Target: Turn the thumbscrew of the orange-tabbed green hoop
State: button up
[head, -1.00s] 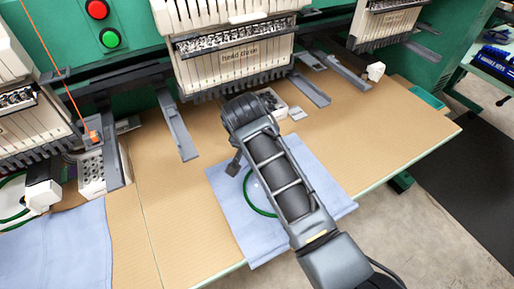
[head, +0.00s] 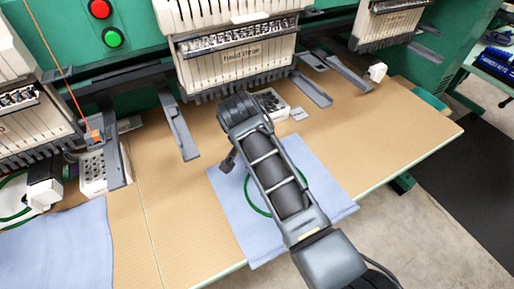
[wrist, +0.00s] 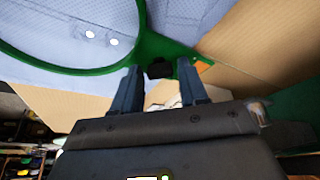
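The green hoop (head: 249,200) lies on a light blue cloth (head: 228,218) on the tan table, partly hidden by my arm in the head view. In the wrist view the hoop (wrist: 60,68) spans the upper left, with its dark thumbscrew (wrist: 160,69) at its near end. An orange tab (wrist: 203,66) shows just right of the thumbscrew. My gripper (wrist: 160,74) is open, one finger to each side of the thumbscrew, with small gaps visible. In the head view only a fingertip area of my gripper (head: 228,162) shows, above the cloth's upper left part.
Embroidery heads (head: 235,60) with metal arms (head: 178,130) stand along the back of the table. At the left lie another blue cloth (head: 60,245) and another green hoop (head: 12,205), partly out of view. Bare table (head: 370,150) is free at the right.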

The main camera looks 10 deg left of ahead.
jog(key=shift+o, duration=1.2)
jog(key=shift+r, duration=0.1)
jog(key=d+v, duration=0.1)
jog(key=v, duration=0.6)
jog(key=shift+a+r+b, duration=0.25)
jog(key=shift+a+b, duration=0.2)
jog(key=shift+a, duration=0.1)
jog(key=shift+s, duration=0.15)
jog(key=shift+c, duration=0.3)
